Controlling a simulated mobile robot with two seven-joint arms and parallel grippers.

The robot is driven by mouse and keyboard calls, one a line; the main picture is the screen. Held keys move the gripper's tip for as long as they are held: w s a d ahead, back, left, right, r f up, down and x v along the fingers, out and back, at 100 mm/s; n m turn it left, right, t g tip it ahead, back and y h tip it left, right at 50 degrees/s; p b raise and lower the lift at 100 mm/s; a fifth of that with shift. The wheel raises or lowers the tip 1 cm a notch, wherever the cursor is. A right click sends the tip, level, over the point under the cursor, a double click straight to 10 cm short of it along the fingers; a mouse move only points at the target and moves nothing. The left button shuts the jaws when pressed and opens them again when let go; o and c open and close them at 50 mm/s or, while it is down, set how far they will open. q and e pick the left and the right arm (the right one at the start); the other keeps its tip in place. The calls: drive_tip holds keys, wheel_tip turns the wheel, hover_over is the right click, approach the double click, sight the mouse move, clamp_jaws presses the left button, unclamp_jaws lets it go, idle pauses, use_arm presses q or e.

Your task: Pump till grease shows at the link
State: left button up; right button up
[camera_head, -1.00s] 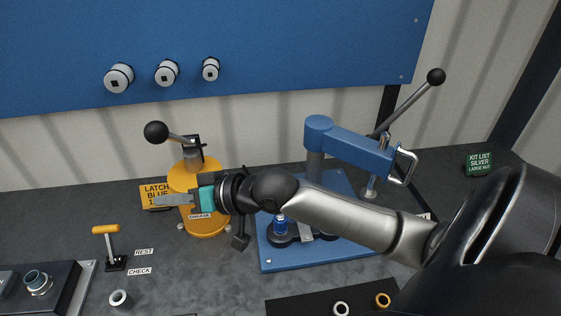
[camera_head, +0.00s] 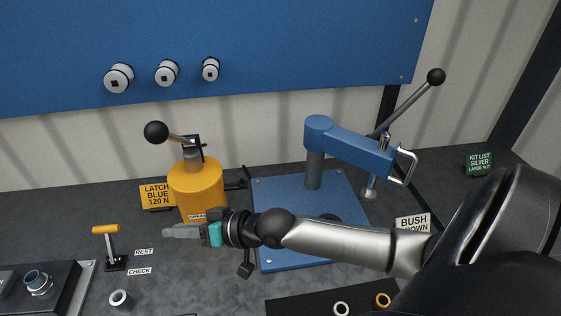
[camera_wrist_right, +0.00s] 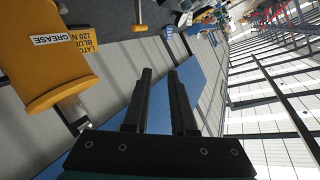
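The yellow grease pump (camera_head: 196,180) stands upright on the bench, with a GREASE label partly behind my gripper. Its lever rises to the upper left and ends in a black ball (camera_head: 156,132). My right gripper (camera_head: 166,232) is in front of the pump's lower part, pointing left. In the right wrist view its two dark fingers (camera_wrist_right: 160,76) are parted with nothing between them, and the pump (camera_wrist_right: 45,62) is at the left. No grease shows that I can make out. The link cannot be identified; my right arm hides part of the blue base plate (camera_head: 265,200). My left gripper is not in view.
A blue press arm (camera_head: 350,144) with a long black-knobbed lever (camera_head: 436,76) stands to the right. A small yellow-handled lever (camera_head: 105,230) is at the left, by the REST and CHECK labels. A black mat with rings (camera_head: 383,300) lies at the front.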

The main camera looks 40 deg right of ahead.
drive_tip(key=shift+o, duration=0.8)
drive_tip(key=p+v, duration=0.3)
drive_tip(key=v, duration=0.4)
